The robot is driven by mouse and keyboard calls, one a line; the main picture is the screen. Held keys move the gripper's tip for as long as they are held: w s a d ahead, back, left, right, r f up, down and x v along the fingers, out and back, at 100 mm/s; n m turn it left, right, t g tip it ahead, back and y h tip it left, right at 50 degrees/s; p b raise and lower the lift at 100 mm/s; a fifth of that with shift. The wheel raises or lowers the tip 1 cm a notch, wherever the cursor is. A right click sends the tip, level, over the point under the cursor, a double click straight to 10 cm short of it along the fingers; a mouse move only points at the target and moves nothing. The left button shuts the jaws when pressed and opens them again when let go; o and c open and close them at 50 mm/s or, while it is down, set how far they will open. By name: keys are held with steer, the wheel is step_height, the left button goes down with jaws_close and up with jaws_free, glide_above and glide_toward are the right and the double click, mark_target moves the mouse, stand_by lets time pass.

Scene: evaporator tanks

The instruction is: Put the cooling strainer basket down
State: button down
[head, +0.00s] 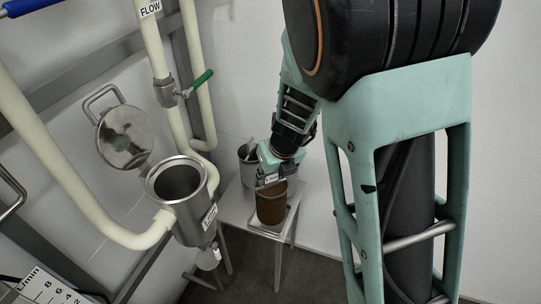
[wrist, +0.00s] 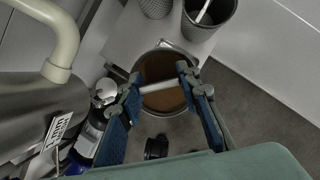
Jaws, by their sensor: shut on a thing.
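The strainer basket (head: 271,208) is a brown cylinder hanging upright from my gripper (head: 275,172), over a tray (head: 252,228) on a small white table. In the wrist view the basket (wrist: 161,68) is seen from above, round and brown inside, with a pale bar across its top. My gripper (wrist: 158,86) has its blue-padded fingers at the two ends of this bar and is shut on it. The basket's base is close to the tray; I cannot tell whether it touches.
An open steel strainer housing (head: 208,222) stands left of the table, its round lid (head: 124,138) swung up. A metal bucket (head: 246,165) with a utensil stands at the table's back; it also shows in the wrist view (wrist: 207,28). Pale pipes (head: 60,170) run at left.

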steer(key=w+f, duration=0.1)
steer(key=w+f+b, duration=0.1)
steer(key=shift+w+a+f, duration=0.15)
steer(key=shift+f, duration=0.2)
step_height(320, 180, down, 3)
steer(key=shift+w+f+b, duration=0.1)
steer(key=shift+w+b, duration=0.05)
steer(key=shift+b, duration=0.85)
steer(key=c, duration=1.4)
jaws_free()
steer(key=shift+f, duration=0.1)
steer(key=shift+r, duration=0.35)
steer(key=p+v, duration=0.7)
steer(key=v, duration=0.4)
steer(key=shift+s+r, duration=0.25)
steer(key=shift+r, duration=0.05)
